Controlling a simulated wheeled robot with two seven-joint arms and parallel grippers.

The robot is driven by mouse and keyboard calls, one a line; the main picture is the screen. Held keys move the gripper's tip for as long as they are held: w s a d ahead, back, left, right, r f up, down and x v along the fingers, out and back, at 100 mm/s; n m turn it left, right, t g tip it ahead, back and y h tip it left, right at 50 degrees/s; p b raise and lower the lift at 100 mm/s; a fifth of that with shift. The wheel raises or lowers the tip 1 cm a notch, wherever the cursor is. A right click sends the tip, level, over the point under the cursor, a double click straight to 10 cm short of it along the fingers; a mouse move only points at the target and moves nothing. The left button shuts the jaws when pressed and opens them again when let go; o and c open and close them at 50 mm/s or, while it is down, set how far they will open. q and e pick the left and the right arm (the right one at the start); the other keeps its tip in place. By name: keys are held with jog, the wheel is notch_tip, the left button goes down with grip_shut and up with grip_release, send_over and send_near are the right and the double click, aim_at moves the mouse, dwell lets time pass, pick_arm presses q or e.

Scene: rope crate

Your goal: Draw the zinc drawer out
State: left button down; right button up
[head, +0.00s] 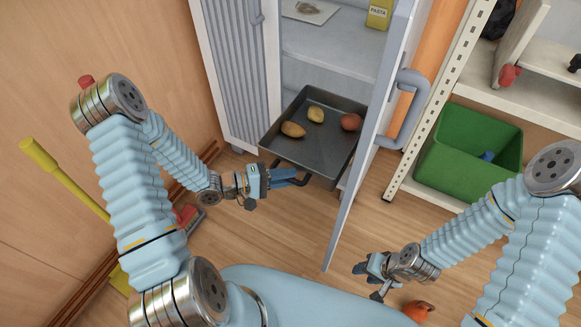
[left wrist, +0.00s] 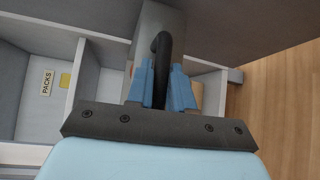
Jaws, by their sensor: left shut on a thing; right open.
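The zinc drawer (head: 318,155) is a dark grey metal tray low in the open cabinet, with three potato-like items in it. It juts out from under the shelf above. Its dark bar handle (left wrist: 163,48) shows between the blue fingers in the left wrist view. My left gripper (head: 289,177) is shut on this handle at the drawer's front; the fingers hide part of the handle. My right gripper (head: 365,270) is open and empty, low over the floor, to the right of the open cabinet door and apart from the drawer.
The open right cabinet door (head: 375,130), with a grey handle (head: 408,110), stands close to the drawer's right side. A green crate (head: 465,160) sits on the shelving at right. A round orange thing (head: 417,310) lies near my right gripper. A yellow-handled tool (head: 65,180) is at left.

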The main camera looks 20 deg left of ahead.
pick_arm(q)
jog(key=shift+s, duration=0.15)
jog(key=c, duration=1.1)
grip_release()
jog(key=shift+a, duration=0.1)
jog(key=v, duration=1.3)
jog(key=shift+s+a, duration=0.25)
